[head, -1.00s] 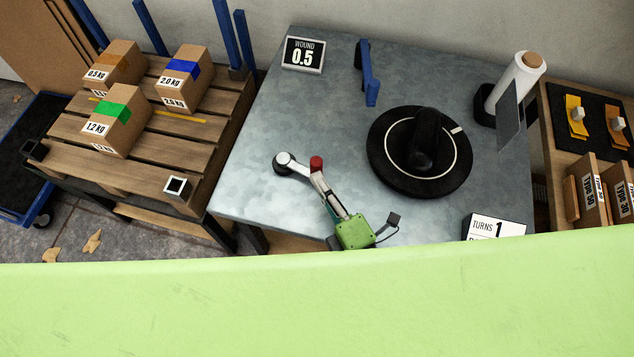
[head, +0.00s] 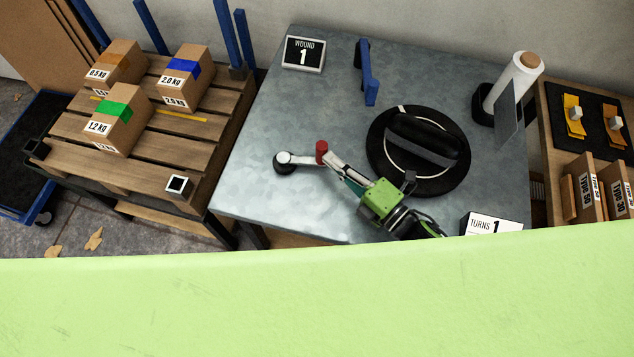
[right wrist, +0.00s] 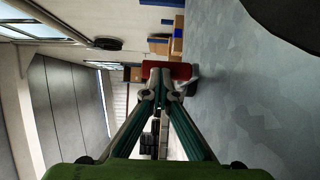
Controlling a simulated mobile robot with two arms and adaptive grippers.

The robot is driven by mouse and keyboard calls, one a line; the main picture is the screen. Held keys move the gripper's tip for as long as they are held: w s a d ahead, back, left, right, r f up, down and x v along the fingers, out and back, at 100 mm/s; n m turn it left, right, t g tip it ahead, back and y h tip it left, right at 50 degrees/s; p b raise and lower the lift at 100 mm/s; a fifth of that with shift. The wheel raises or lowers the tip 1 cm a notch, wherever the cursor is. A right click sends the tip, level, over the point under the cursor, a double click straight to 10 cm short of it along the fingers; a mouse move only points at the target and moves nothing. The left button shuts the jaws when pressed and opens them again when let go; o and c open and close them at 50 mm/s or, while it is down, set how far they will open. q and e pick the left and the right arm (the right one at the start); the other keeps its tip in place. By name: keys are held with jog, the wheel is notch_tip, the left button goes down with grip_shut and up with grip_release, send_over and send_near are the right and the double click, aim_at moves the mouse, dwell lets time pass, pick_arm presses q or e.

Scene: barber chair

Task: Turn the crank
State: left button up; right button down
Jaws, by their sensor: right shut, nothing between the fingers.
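The crank (head: 299,158) is on the left part of the grey table. Its arm points right from a dark round hub, and its red knob (head: 321,152) stands at the outer end. My right gripper (head: 330,160) is shut with its fingertips at the red knob, which also shows in the right wrist view (right wrist: 167,70) just beyond the fingertips. I cannot tell whether they touch. A black turntable (head: 418,185) with a white ring carries a dark oblong thing. The display (head: 304,54) reads WOUND 1. A sign (head: 492,225) reads TURNS 1. My left gripper is not in view.
The grey table (head: 260,120) has bare room around the crank. A blue bracket (head: 366,75) and a white film roll (head: 514,85) stand at the back. A pallet (head: 150,160) with labelled boxes stands to the left. A light green surface (head: 300,305) hides the foreground.

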jog(key=shift+w+d, duration=0.3)
jog(key=shift+w, duration=0.65)
